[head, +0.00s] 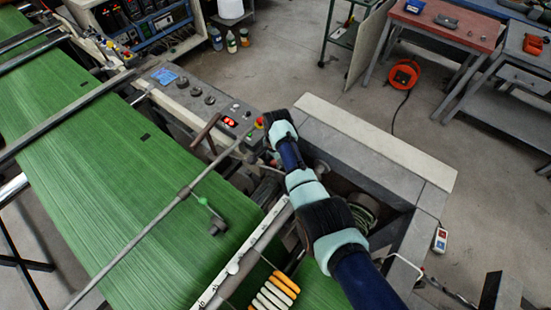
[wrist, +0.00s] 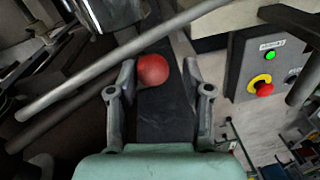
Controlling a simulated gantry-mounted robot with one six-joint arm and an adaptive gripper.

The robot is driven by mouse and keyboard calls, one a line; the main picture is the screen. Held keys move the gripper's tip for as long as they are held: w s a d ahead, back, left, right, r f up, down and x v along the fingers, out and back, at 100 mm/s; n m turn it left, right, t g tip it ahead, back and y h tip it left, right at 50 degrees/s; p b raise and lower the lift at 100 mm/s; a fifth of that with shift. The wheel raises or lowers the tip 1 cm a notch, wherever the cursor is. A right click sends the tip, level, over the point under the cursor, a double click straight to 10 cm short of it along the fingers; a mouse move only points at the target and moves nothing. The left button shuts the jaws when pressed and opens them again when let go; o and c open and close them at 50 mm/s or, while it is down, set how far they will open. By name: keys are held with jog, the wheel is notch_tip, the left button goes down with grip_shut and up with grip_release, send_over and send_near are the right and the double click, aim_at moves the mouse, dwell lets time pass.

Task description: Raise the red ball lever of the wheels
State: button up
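The red ball (wrist: 153,70) of the lever shows in the wrist view, beyond my fingers and close to the tip of the left one. Contact with that finger cannot be told. My gripper (wrist: 162,76) is open, its two grey fingers spread, with the ball between their tips in the picture. A grey diagonal bar (wrist: 100,78) passes right beside the ball. How the ball joins its lever is hidden. In the head view my arm reaches over the machine's side, and its end (head: 272,142) hides the ball and most of the fingers.
A control box (wrist: 262,68) with a green button and a red-and-yellow stop button stands right of my gripper. A shiny metal cylinder (wrist: 108,12) is close above the ball. In the head view green woven sheet (head: 110,170) runs left of my arm, crossed by bars. A console (head: 195,95) stands behind.

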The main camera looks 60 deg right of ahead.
jog(key=shift+a, duration=0.15)
notch_tip(320, 180, up, 12)
jog(key=s, duration=0.1)
jog(key=shift+a, duration=0.2)
dwell(0.7)
